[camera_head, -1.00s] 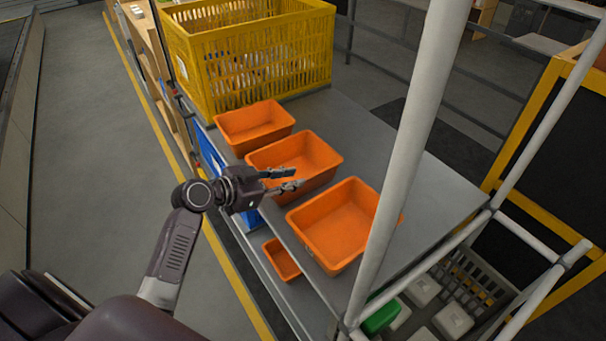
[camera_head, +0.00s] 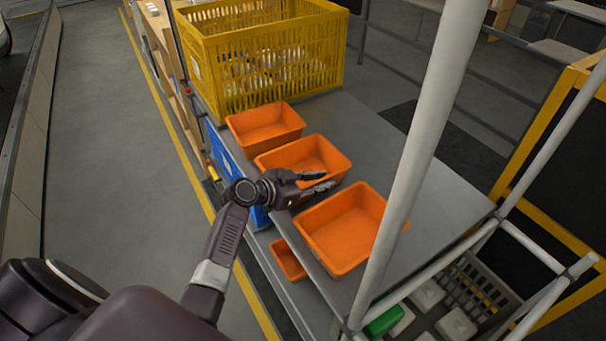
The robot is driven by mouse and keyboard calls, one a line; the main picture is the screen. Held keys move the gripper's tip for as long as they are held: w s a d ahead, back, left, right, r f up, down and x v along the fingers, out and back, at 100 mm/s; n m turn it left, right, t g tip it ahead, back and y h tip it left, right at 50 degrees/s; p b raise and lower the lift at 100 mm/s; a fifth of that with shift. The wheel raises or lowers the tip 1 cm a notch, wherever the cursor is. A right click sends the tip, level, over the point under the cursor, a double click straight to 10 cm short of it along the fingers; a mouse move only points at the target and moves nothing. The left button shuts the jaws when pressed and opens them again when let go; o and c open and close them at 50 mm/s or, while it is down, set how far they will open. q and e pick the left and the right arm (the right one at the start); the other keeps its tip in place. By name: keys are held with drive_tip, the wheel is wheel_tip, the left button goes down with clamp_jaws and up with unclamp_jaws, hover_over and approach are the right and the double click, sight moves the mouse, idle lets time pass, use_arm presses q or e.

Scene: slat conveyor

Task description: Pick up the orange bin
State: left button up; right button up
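Three orange bins stand in a row on the grey tabletop: a far bin (camera_head: 265,127), a middle bin (camera_head: 290,158) and a near bin (camera_head: 340,230). A smaller orange bin (camera_head: 288,260) sits on a lower level, partly hidden under the table's edge. My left gripper (camera_head: 324,181) is open and empty, its two fingers apart and pointing right. In the picture it lies over the front side of the middle bin, just behind the near bin. I cannot tell whether it touches either bin. My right gripper is not in view.
A yellow slatted crate (camera_head: 270,55) with pale items stands at the back of the grey tabletop (camera_head: 440,200). A white post (camera_head: 420,150) rises at the near right, in front of the near bin's edge. A grey crate (camera_head: 490,285) is below right.

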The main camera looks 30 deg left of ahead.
use_arm(q)
clamp_jaws()
drive_tip(key=shift+r, duration=0.15)
